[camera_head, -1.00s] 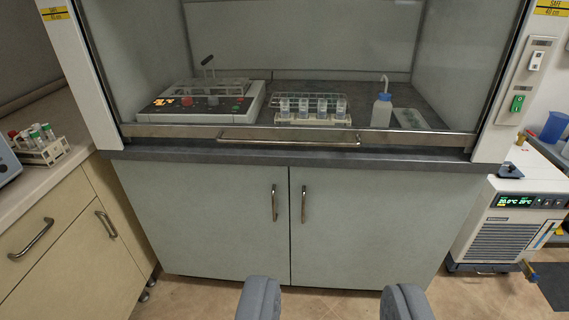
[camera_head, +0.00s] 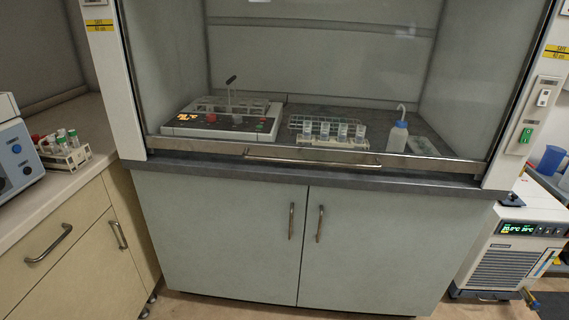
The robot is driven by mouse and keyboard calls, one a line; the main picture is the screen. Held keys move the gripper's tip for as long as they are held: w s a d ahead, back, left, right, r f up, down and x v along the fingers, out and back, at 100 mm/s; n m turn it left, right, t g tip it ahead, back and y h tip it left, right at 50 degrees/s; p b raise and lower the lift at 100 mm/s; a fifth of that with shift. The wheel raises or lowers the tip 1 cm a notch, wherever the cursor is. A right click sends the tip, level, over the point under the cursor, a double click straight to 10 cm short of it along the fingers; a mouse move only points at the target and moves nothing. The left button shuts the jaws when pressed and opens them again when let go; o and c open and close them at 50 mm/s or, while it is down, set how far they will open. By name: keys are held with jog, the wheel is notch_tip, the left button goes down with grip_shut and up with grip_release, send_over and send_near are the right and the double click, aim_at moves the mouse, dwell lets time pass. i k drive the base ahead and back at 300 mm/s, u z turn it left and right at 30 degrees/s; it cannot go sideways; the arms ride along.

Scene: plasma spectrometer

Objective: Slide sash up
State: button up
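The fume hood sash is a clear pane with a metal bottom rail (camera_head: 430,169). It is down, with its rail at or just above the front edge of the dark bench (camera_head: 200,163); I cannot tell whether they touch. A long horizontal bar handle (camera_head: 312,161) runs along the middle of the rail. My gripper is out of view, so its opening is hidden. Nothing is seen touching the handle.
Behind the sash stand a digestion block (camera_head: 225,120), a rack of vials (camera_head: 330,133) and a wash bottle (camera_head: 397,133). Cabinet doors (camera_head: 220,235) are below. A left counter (camera_head: 85,115) and a chiller (camera_head: 515,250) flank the hood.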

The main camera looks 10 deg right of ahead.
aim_at(251, 151)
jog(key=u, duration=0.05)
jog(key=i, duration=0.9)
